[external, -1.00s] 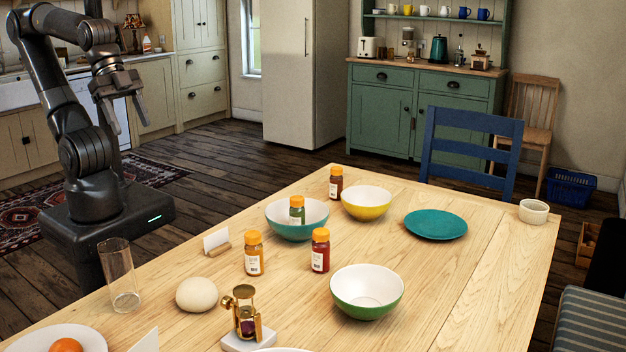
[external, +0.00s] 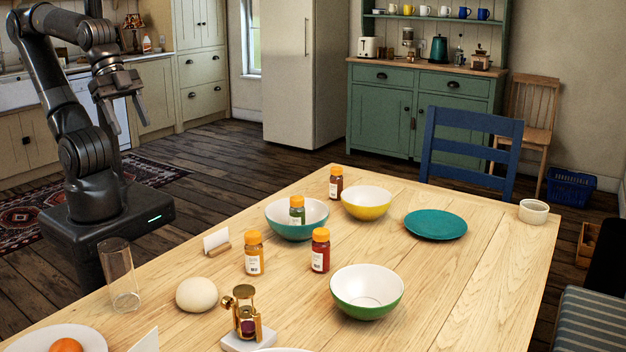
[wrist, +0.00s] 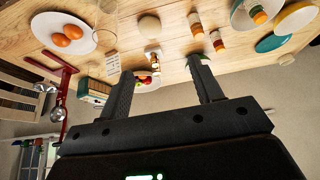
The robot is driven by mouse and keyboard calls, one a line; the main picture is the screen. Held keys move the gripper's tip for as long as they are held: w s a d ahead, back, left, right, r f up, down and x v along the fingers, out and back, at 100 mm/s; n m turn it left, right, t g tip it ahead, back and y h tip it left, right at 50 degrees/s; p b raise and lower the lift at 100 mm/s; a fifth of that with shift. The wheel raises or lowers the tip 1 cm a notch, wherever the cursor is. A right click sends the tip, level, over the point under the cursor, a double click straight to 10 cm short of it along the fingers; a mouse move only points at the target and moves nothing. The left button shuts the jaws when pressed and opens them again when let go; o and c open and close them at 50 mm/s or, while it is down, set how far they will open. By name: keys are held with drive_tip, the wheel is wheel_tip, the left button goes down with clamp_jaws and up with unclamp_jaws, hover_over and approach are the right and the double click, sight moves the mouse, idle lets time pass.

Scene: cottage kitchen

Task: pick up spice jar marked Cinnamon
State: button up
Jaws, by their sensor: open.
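Several spice jars with orange caps stand on the wooden table (external: 450,215). One with amber contents (external: 254,254) and one with red contents (external: 320,252) stand near the middle. A dark reddish-brown one (external: 336,184) stands at the far edge. The labels are too small to read, so I cannot tell which is Cinnamon. My gripper (external: 127,116) is open and empty, raised beyond the table's left side; its fingers also show in the wrist view (wrist: 161,82).
A yellow bowl (external: 367,204), green bowl (external: 366,305) and teal plate (external: 435,225) are on the table. A tall glass (external: 120,275), a round pale ball (external: 196,295), a card holder (external: 217,243) and an hourglass-like brass piece (external: 245,315) stand nearer my arm.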

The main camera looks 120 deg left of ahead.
drive_tip(key=shift+o, duration=0.4)
drive_tip(key=shift+w, duration=0.1)
drive_tip(key=w+a+r+n+y, duration=0.1)
drive_tip(key=w+a+n, duration=0.1)
drive_tip(key=w+a, duration=0.8)
drive_tip(key=n+g+y, duration=0.2)
drive_tip(key=n, duration=0.4)
hover_over(337, 180)
drive_tip(key=s, duration=0.4)
wheel_tip(337, 180, down, 20)
drive_tip(key=shift+n, duration=0.3)
drive_tip(key=x, duration=0.5)
drive_tip(key=shift+s+f, duration=0.1)
drive_tip(key=shift+f, duration=0.15)
drive_tip(key=shift+d+x, duration=0.15)
drive_tip(key=shift+x, duration=0.85)
drive_tip(key=shift+d+x, duration=0.2)
drive_tip(key=shift+x, duration=0.8)
drive_tip(key=shift+d+x, duration=0.15)
drive_tip(key=shift+x, duration=0.85)
drive_tip(key=shift+s+f, duration=0.15)
drive_tip(key=shift+s, duration=0.05)
drive_tip(key=c, duration=1.1)
